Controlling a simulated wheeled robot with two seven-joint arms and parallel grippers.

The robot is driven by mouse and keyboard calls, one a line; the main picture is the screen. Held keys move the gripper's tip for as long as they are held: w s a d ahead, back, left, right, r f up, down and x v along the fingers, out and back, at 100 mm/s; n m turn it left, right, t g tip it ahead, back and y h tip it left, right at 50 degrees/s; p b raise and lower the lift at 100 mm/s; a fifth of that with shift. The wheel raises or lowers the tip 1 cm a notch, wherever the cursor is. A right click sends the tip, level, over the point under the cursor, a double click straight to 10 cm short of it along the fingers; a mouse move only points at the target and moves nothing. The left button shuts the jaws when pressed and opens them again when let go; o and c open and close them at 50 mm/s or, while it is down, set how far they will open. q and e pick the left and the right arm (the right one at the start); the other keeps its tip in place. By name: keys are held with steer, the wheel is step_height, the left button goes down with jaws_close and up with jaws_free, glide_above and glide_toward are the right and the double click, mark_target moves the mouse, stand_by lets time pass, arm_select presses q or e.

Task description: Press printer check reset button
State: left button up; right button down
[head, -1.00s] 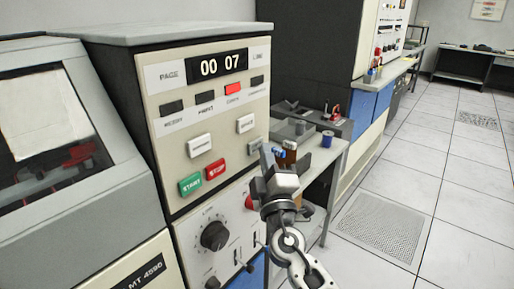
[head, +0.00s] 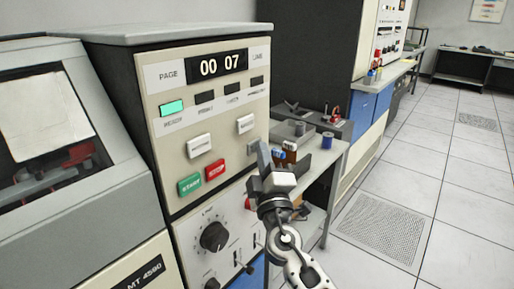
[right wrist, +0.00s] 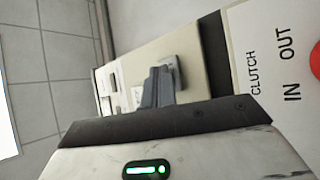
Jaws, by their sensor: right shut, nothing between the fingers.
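The printer panel (head: 160,137) is a beige upright face with a page and line counter reading 00 07. A pale button (head: 252,148) at its right edge, under another white button (head: 245,124), is partly hidden by my right gripper (head: 263,151); its label cannot be read. The right gripper is shut and empty, its fingertips just beside that button. In the right wrist view the shut fingers (right wrist: 157,86) overlap a pale button (right wrist: 173,72) on the panel; I cannot tell whether they touch. A green-lit READY lamp (head: 172,109) shows at the panel's left. My left gripper is out of view.
A green START button (head: 190,185) and a red STOP button (head: 215,170) sit lower on the panel, above a black knob (head: 214,237). A grey side table (head: 325,165) with small items stands right behind my gripper. The tiled floor at right is clear.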

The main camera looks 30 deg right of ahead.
steer(key=shift+s, duration=0.1)
steer(key=shift+s+d, duration=0.3)
steer(key=shift+s, duration=0.4)
steer(key=s, duration=0.1)
steer(key=s+d, duration=0.1)
steer(key=s, duration=0.1)
steer(key=s+d+b, duration=0.1)
steer(key=shift+s, duration=0.3)
stand_by(0.8)
